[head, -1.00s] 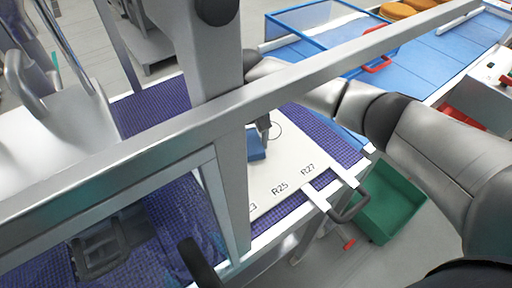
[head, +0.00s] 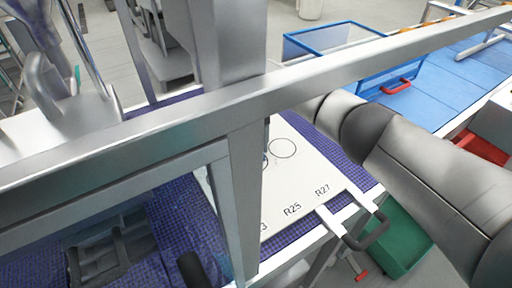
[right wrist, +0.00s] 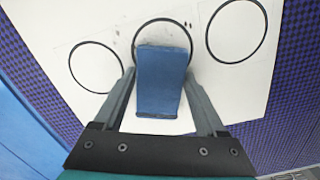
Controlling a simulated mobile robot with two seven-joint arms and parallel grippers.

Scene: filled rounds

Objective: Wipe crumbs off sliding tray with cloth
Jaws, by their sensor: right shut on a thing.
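The white sliding tray (head: 318,170) lies over the purple textured belt, with black circles and labels such as R25 and R27 printed on it. In the right wrist view, the tray (right wrist: 100,28) fills the middle. My right gripper (right wrist: 160,88) is shut on the blue cloth (right wrist: 161,75), which lies over part of the middle circle. A few tiny dark specks, perhaps crumbs, show by that circle. In the head view, the frame post hides the cloth and nearly all of this gripper. My left gripper is not clearly in view.
A grey metal post and crossbar (head: 370,60) stand in front of the tray. The tray's black handle (head: 368,232) sticks out at its front. A green bin (head: 408,240) is below it. A blue-framed clear box (head: 350,60) stands on the blue belt (head: 455,75) behind.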

